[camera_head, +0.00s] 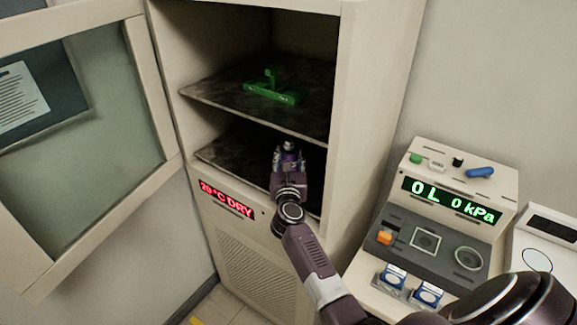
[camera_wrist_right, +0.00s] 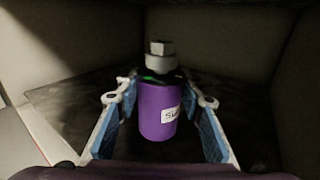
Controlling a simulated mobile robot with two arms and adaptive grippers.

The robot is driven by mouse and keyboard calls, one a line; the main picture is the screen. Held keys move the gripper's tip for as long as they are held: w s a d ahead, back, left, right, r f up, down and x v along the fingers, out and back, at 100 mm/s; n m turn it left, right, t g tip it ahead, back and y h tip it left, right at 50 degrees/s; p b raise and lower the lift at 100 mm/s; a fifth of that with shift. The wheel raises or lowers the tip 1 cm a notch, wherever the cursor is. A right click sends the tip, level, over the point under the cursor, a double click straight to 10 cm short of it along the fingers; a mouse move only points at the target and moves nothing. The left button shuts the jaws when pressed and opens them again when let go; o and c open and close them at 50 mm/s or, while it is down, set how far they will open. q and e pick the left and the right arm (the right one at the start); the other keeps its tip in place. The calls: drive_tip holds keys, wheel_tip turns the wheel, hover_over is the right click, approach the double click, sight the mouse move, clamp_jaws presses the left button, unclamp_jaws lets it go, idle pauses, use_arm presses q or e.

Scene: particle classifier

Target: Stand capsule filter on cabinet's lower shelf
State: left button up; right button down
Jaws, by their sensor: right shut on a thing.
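The capsule filter (camera_wrist_right: 158,112) is a purple cylinder with a white label and a grey hexagonal top, upright in the right wrist view. In the head view only its small top (camera_head: 289,146) shows. My right gripper (camera_head: 289,163) reaches into the cabinet (camera_head: 345,120) at its lower shelf (camera_head: 232,150). Its blue-padded fingers, one on each side of the filter in the wrist view (camera_wrist_right: 160,125), are shut on it. Whether the filter's base touches the shelf is hidden. My left gripper is not in view.
A green fixture (camera_head: 270,94) lies on the upper shelf (camera_head: 215,88). The glass cabinet door (camera_head: 150,95) stands open at the left. A console (camera_head: 460,190) with displays and small parts stands at the right. The lower shelf is bare left of the gripper.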

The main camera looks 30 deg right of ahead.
wheel_tip(320, 180, down, 4)
drive_tip(key=shift+r+b, duration=0.25)
drive_tip(key=shift+b, duration=0.3)
drive_tip(key=shift+f, duration=0.2)
drive_tip(key=shift+f, duration=0.15)
drive_tip(key=c, duration=1.3)
unclamp_jaws()
